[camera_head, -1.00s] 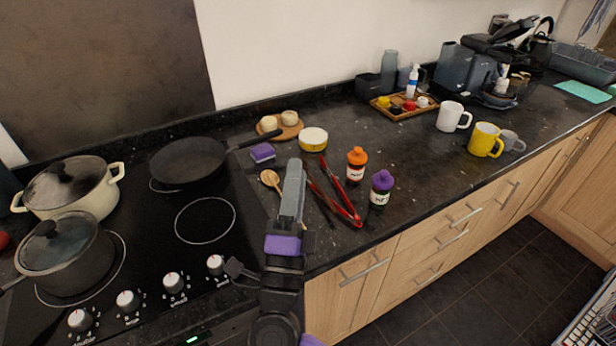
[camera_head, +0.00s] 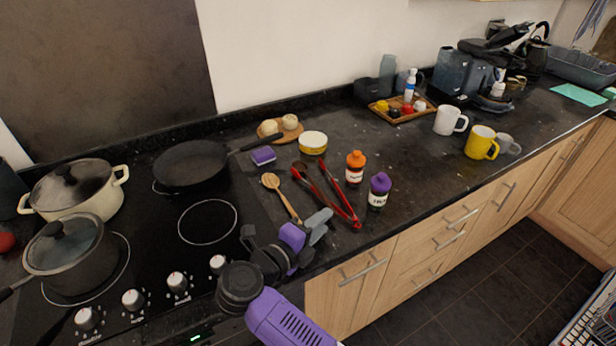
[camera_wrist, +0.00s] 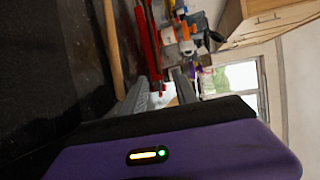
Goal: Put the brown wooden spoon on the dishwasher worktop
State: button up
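The brown wooden spoon (camera_head: 283,197) lies on the dark worktop just right of the hob, its bowl toward the wall and its handle toward the front edge. In the wrist view its handle (camera_wrist: 113,50) runs along the left, outside the fingers. My gripper (camera_head: 322,226) is at the worktop's front edge, close to the spoon's handle end and the red tongs. Its two grey fingers (camera_wrist: 163,90) stand apart with nothing between them. The dark worktop (camera_head: 400,160) extends right; the pictures do not mark which section is the dishwasher's.
Red-and-black tongs (camera_head: 340,203) lie right of the spoon. Orange-capped (camera_head: 355,167) and purple-capped (camera_head: 379,191) jars stand beyond them. A purple sponge (camera_head: 263,156) and yellow tub (camera_head: 313,143) are behind. White (camera_head: 449,120) and yellow (camera_head: 481,143) mugs stand right. Bare worktop lies between jars and mugs.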

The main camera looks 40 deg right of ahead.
jog(key=x, duration=0.4)
jog(key=shift+f+p, duration=0.15)
jog(key=shift+p, duration=0.2)
grip_shut()
